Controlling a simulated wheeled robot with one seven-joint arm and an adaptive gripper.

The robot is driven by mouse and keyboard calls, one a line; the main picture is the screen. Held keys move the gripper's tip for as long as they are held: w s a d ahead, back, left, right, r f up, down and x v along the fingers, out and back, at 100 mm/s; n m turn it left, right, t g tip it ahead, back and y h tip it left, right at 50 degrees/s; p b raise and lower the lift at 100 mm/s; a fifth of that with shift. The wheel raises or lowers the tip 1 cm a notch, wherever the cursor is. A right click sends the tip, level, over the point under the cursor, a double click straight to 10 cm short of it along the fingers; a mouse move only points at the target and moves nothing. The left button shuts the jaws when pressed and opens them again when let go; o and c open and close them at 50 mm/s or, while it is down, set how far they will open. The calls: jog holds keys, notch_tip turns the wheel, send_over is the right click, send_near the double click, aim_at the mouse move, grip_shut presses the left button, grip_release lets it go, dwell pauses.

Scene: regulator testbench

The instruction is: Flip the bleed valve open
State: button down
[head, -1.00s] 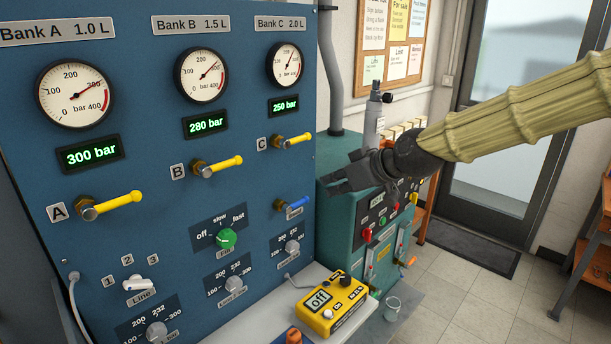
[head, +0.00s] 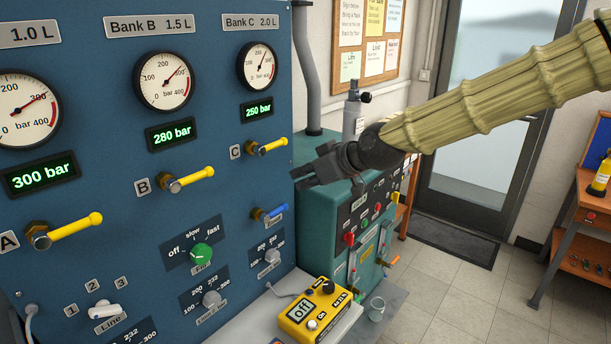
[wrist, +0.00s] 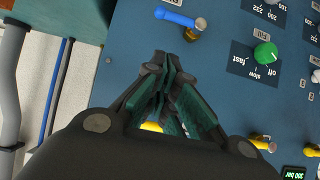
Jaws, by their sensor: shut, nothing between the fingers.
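The blue-handled valve (head: 270,212), the likely bleed valve, is on the blue panel below the Bank C lever. Its handle points right, and its small label is too small to read. In the wrist view the blue handle (wrist: 175,17) and its brass body show at the top, beyond the fingertips. My gripper (head: 304,178) is shut and empty, above and to the right of the valve in the head view. It appears apart from the valve. In the wrist view the gripper fingers (wrist: 167,62) point toward the panel.
Yellow levers A (head: 65,230), B (head: 188,179) and C (head: 267,147) project from the panel. A green knob (head: 201,254) and a grey knob (head: 271,257) are nearby. A yellow meter (head: 312,309) sits on the ledge below. A teal cabinet (head: 330,235) stands right of the panel.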

jog(key=p, duration=0.3)
send_over(276, 212)
jog(key=d, duration=0.2)
notch_tip(276, 212, down, 6)
jog(key=shift+w+a+f+p, duration=0.1)
jog(key=shift+w+f+p, duration=0.25)
jog(key=shift+f, duration=0.5)
jog(key=shift+w+d+f+m+g+y+b, duration=0.15)
jog(key=shift+d+f+m+g+y+b, duration=0.2)
jog(key=shift+b, duration=0.25)
